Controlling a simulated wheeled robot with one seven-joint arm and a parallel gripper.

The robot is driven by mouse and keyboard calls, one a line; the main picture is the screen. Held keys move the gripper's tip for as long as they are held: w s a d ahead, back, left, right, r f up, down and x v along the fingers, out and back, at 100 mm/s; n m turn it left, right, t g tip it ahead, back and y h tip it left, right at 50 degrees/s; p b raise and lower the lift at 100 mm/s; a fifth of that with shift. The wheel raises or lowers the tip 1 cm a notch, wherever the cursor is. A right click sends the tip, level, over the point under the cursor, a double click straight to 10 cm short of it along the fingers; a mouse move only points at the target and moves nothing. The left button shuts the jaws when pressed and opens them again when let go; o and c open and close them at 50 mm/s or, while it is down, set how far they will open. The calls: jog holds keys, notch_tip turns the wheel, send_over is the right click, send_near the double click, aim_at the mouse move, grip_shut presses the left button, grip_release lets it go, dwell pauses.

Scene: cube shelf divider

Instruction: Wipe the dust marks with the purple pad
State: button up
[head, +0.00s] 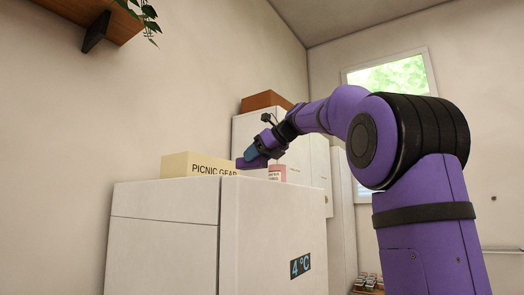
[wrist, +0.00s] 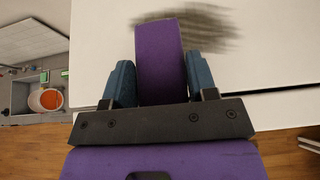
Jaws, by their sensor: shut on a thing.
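My gripper (head: 256,157) is above the top of the white fridge in the head view. In the wrist view, the blue fingers of my gripper (wrist: 154,78) are shut on the purple pad (wrist: 160,45), one on each side. The pad also shows at the gripper's tip in the head view (head: 246,163). A dark grey streaky dust mark (wrist: 208,26) lies on the white top (wrist: 275,50), just beyond and right of the pad, partly hidden behind it. I cannot tell whether the pad touches the surface. The head view does not show the mark.
A cream "PICNIC GEAR" box (head: 196,164) stands on the fridge (head: 165,240), left of my gripper. A small pink-and-white container (head: 276,173) stands close on the right. A taller white cabinet (head: 246,128) with a brown box (head: 266,100) is behind. A wooden shelf (head: 75,20) hangs upper left.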

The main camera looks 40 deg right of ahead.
aim_at(249, 169)
jog(key=x, duration=0.3)
jog(key=shift+w+a+r, duration=0.1)
jog(key=shift+w+r, duration=0.05)
jog(key=shift+w, duration=0.25)
jog(key=shift+w+a+f, duration=0.2)
jog(key=shift+w+a, duration=0.25)
jog(key=shift+w, duration=0.75)
jog(key=shift+w+a+f, duration=0.25)
jog(key=shift+w+a, duration=0.15)
jog(key=shift+w, duration=0.75)
jog(key=shift+w+a+f, duration=0.2)
jog(key=shift+w+a, duration=0.25)
jog(key=shift+w, duration=0.75)
jog(key=shift+f, duration=0.6)
jog(key=shift+s, duration=0.1)
